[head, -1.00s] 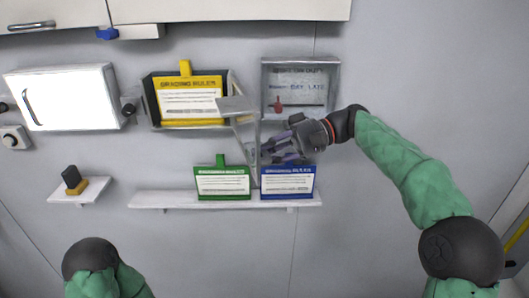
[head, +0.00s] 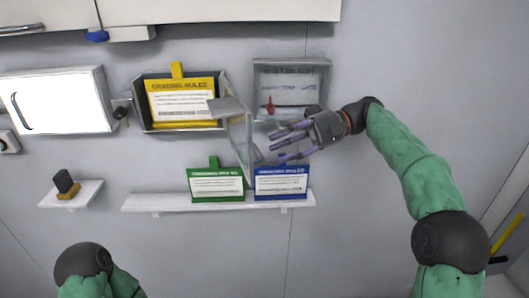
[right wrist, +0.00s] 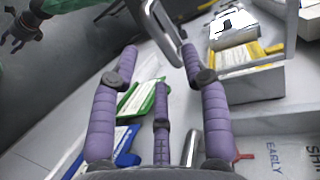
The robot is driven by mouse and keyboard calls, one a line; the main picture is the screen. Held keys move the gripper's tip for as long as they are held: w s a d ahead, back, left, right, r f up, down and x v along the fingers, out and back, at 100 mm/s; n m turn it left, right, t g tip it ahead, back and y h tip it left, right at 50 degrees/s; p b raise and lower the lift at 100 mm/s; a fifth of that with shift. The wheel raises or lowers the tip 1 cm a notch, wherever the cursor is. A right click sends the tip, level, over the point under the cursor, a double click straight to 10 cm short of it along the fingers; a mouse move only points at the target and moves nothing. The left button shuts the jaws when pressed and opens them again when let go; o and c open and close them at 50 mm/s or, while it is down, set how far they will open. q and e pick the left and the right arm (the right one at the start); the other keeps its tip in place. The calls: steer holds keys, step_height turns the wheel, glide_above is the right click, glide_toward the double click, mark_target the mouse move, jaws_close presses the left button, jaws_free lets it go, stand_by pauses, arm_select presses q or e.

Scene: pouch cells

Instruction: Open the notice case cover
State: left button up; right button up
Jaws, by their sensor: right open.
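The notice case (head: 137,103) is a shallow wall box holding a yellow Grading Rules card (head: 182,101). Its clear, pale-framed cover (head: 240,135) stands out from the wall at the box's right side, swung open. My right gripper (head: 276,146) is open and empty just right of the cover, fingers pointing left towards it. In the right wrist view a metal bar (right wrist: 160,32), apparently the cover's handle, lies between and beyond the purple fingers (right wrist: 160,70); the yellow card (right wrist: 236,60) is behind. A dark gripper, apparently my left (right wrist: 22,32), shows small at upper left.
A green card (head: 216,184) and a blue card (head: 281,181) stand on a shelf (head: 165,203) below. A grey wall box (head: 325,90) with a red peg is behind my right gripper. A white cabinet (head: 60,98) and small shelf (head: 60,196) are at left.

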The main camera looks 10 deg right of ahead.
steer(key=v, duration=0.6)
steer(key=shift+f, duration=0.1)
